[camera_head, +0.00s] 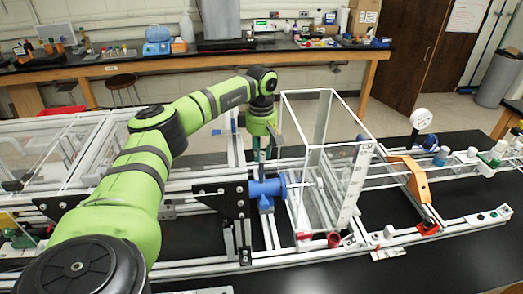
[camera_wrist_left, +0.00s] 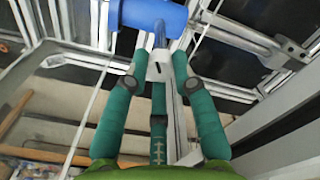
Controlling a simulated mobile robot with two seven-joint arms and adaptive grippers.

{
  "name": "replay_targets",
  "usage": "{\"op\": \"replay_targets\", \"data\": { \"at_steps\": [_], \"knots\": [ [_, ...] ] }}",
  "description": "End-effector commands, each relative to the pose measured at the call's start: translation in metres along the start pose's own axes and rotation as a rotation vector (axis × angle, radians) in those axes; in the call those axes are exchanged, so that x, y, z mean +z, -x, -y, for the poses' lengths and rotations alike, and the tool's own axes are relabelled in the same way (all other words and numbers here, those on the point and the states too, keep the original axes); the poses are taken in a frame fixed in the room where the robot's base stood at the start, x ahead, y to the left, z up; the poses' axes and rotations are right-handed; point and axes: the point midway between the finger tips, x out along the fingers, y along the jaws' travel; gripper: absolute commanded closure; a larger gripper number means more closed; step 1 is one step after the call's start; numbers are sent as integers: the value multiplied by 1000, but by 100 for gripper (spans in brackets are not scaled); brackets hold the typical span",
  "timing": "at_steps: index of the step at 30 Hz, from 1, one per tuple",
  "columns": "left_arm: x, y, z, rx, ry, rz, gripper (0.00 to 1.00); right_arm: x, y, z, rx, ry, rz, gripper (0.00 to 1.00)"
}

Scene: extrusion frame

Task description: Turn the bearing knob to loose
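My left gripper (camera_head: 262,152) reaches down behind the blue cylinder (camera_head: 267,188) on the extrusion frame. A thin bluish stem runs from this part up to the blue cylinder (camera_wrist_left: 152,16). The fingertips are apart and close to the pale part; whether they press on it I cannot tell. I cannot tell for sure which part is the bearing knob. My right gripper is not in view.
A clear-walled box frame (camera_head: 322,150) stands just right of the gripper. A black bracket plate (camera_head: 222,200) is left of the blue cylinder. Red parts (camera_head: 333,240) sit low at the box's front. An orange bracket (camera_head: 408,178) is farther right. The black tabletop (camera_head: 440,262) is bare at front right.

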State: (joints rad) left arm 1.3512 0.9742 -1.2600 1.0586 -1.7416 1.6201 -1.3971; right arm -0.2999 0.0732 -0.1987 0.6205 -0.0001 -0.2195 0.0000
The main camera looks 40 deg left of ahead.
Motion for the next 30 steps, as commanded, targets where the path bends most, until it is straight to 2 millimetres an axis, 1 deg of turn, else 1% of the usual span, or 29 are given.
{"op": "replay_targets", "data": {
  "at_steps": [6,15,25,26,27,30],
  "knots": [
    [1,-1,0,-3,24,2,100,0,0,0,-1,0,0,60],
    [1,-1,0,-3,258,0,100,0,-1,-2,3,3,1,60],
    [1,-1,1,-4,279,0,100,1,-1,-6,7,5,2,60],
    [1,-1,1,-4,279,0,62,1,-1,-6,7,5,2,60],
    [1,-1,1,-4,279,0,50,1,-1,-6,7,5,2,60],
    [1,-1,0,-3,278,0,50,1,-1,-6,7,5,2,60]
  ]
}}
